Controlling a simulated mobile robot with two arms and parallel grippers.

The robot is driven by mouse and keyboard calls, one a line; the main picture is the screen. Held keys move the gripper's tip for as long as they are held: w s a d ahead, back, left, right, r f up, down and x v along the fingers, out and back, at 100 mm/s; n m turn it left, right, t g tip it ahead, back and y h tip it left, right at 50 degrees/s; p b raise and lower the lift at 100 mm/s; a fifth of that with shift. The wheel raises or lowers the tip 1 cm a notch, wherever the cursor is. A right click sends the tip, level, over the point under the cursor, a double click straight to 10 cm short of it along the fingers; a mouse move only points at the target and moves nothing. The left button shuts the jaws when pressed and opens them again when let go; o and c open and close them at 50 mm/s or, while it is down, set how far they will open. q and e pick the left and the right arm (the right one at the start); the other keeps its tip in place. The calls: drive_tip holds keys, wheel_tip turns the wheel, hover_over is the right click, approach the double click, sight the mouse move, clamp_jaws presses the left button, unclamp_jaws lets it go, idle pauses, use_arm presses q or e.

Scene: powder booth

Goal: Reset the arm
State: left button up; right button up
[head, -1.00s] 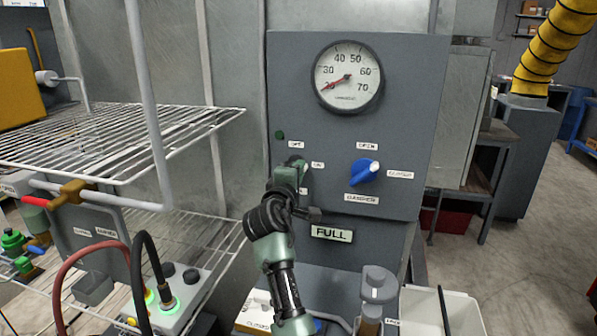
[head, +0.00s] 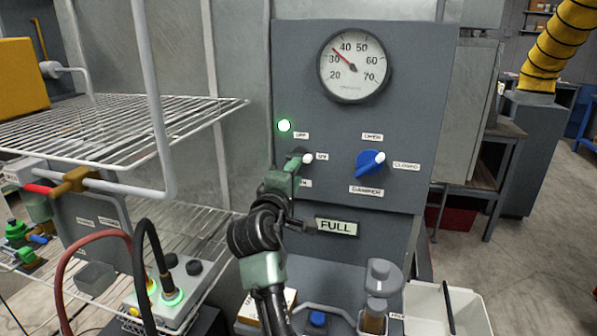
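My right arm reaches up to the grey control panel (head: 415,130). My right gripper (head: 292,172) is at the white-tipped switch knob (head: 306,159) beside the OFF and ON labels; whether its fingers touch the knob or how far they are apart is hidden. The blue damper knob (head: 370,163) is to the right, its white tip pointing up and right between OPEN and CLOSED. The gauge (head: 354,66) needle points between 30 and 40. My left gripper is not in view.
A wire rack (head: 110,135) stands at the left, with a box bearing red and black hoses (head: 150,240) below. A FULL sign (head: 337,227) is under the panel. A clear cup (head: 377,290) and white bin (head: 455,310) stand at lower right. Floor at far right is clear.

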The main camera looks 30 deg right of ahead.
drive_tip(key=shift+s, duration=0.1)
idle(0.4)
drive_tip(key=s+a+f+m+g+y, duration=0.1)
drive_tip(key=s+a+f+y, duration=0.15)
drive_tip(key=s+f, duration=0.45)
drive_tip(key=s+a+f+m+g+y, duration=0.1)
drive_tip(key=s+f+y, duration=0.2)
drive_tip(key=f, duration=0.8)
drive_tip(key=s+a+f+m+g+y, duration=0.15)
drive_tip(key=s+f, duration=0.25)
drive_tip(key=f, duration=0.4)
drive_tip(key=s+a+f+m+g+y, duration=0.15)
drive_tip(key=s+a+f+y, duration=0.35)
drive_tip(key=s, duration=0.6)
drive_tip(key=s+a+f+m+g+y, duration=0.1)
drive_tip(key=s+a+f+g+y, duration=0.15)
drive_tip(key=s+a+f, duration=0.6)
drive_tip(key=s+d+f+g, duration=0.1)
drive_tip(key=s+f, duration=0.1)
drive_tip(key=f, duration=1)
drive_tip(key=s+f+g, duration=0.1)
drive_tip(key=s+f, duration=0.2)
drive_tip(key=f, duration=1)
drive_tip(key=s+d+f+g, duration=0.1)
drive_tip(key=s+d+f, duration=0.2)
drive_tip(key=s+f, duration=1.1)
drive_tip(key=shift+s+f+n+h, duration=0.15)
drive_tip(key=shift+s+n+h, duration=0.2)
drive_tip(key=shift+s, duration=0.5)
